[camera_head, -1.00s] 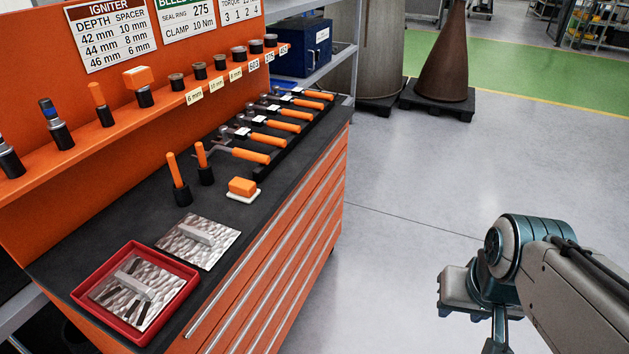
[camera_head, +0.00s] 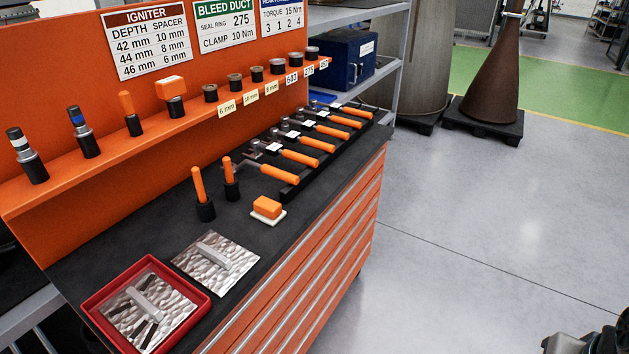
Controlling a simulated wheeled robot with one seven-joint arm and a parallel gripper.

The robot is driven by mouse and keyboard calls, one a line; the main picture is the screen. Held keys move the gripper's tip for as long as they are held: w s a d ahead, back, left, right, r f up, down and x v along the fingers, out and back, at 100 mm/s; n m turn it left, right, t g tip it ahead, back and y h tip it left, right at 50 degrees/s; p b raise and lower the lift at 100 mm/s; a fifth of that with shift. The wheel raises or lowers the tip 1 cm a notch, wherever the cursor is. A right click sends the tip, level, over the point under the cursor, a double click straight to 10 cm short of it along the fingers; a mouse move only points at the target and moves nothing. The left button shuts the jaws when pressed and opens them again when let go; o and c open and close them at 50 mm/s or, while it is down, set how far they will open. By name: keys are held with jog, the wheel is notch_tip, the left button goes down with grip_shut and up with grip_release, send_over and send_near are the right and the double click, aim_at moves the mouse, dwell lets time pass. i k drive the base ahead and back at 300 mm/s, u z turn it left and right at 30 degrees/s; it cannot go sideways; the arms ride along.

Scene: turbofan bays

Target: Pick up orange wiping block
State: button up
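An orange block on a white pad (camera_head: 267,208) lies on the dark bench top near its front edge, to the right of two upright orange-handled tools. A second orange block with a white layer (camera_head: 171,87) sits on top of a black holder on the orange ledge above. Both look like wiping blocks. Only a small dark piece of my arm shows at the bottom right corner, well away from both blocks. My gripper's fingers are not visible.
Two upright orange-handled tools (camera_head: 203,195) stand left of the bench block. Several orange-handled tools (camera_head: 300,158) lie in a row behind it. A red tray (camera_head: 91,303) and a textured metal plate (camera_head: 238,268) are nearer. The floor (camera_head: 470,240) at right is clear.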

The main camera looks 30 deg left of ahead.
aim_at(266, 210)
jog(key=u, duration=0.4)
jog(key=i, duration=1.25)
jog(key=u, duration=1.55)
jog(key=i, duration=0.55)
jog(key=u, duration=0.6)
